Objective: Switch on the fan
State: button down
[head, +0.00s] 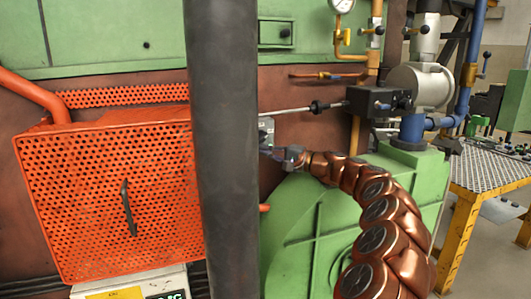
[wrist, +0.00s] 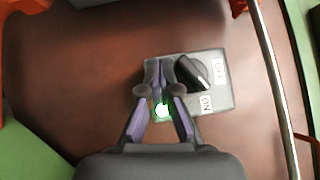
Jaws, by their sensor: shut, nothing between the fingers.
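The switch box (wrist: 222,92) is a grey plate on the brown wall, with a black rotary knob (wrist: 193,73) and white OFF and ON labels. The knob's white line slants toward the ON label (wrist: 206,103). A green lamp (wrist: 162,110) on the box glows between my fingers. My gripper (wrist: 157,68) is shut and empty, its tips beside the knob's left side; I cannot tell whether they touch it. In the head view the box (head: 266,129) is partly behind a dark column, with my gripper (head: 270,150) just below it. The green fan housing (head: 325,225) stands below.
An orange perforated guard (head: 115,195) with a black handle is at left. A thin metal rod (head: 295,110) runs to a black actuator (head: 378,101) right of the box. Pipes and a gauge (head: 342,5) are above right. A yellow-framed table (head: 485,172) stands far right.

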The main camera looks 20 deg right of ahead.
dwell(0.4)
jog(key=v, duration=1.2)
dwell(0.4)
